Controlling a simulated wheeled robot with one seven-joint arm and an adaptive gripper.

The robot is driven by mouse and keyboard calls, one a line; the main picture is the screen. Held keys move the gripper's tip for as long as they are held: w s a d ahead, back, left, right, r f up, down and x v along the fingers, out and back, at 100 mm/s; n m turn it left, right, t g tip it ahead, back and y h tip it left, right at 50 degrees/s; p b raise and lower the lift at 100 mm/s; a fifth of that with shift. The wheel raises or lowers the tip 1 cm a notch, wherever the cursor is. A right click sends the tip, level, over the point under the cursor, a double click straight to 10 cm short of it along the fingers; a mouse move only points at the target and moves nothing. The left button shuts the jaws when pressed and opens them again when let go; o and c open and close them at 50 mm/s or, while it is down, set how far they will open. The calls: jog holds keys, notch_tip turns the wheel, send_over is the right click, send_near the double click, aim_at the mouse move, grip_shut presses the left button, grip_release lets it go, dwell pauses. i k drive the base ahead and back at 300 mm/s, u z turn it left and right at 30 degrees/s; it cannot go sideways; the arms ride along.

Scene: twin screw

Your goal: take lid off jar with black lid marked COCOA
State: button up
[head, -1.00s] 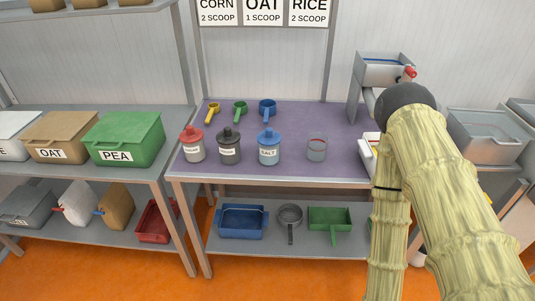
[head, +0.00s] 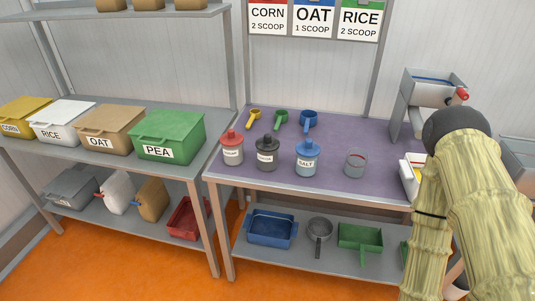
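The jar with the black lid (head: 266,154) stands upright on the purple-topped table, between a red-lidded jar (head: 232,150) and a blue-lidded jar marked SALT (head: 306,158). Its black lid (head: 267,142) is on it. Its label is too small to read for certain. My arm rises at the right edge of the head view, well to the right of the jars. My gripper is not in view.
Yellow, green and blue scoops (head: 281,120) lie behind the jars. A clear cup (head: 355,164) stands right of them. A grey machine with a red knob (head: 427,97) is at the table's right end. A green PEA bin (head: 172,137) stands on the left bench.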

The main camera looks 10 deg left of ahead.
aim_at(266, 143)
jog(key=u, duration=2.55)
jog(key=i, duration=2.05)
jog(key=z, duration=2.65)
jog(key=i, duration=0.25)
jog(key=z, duration=0.05)
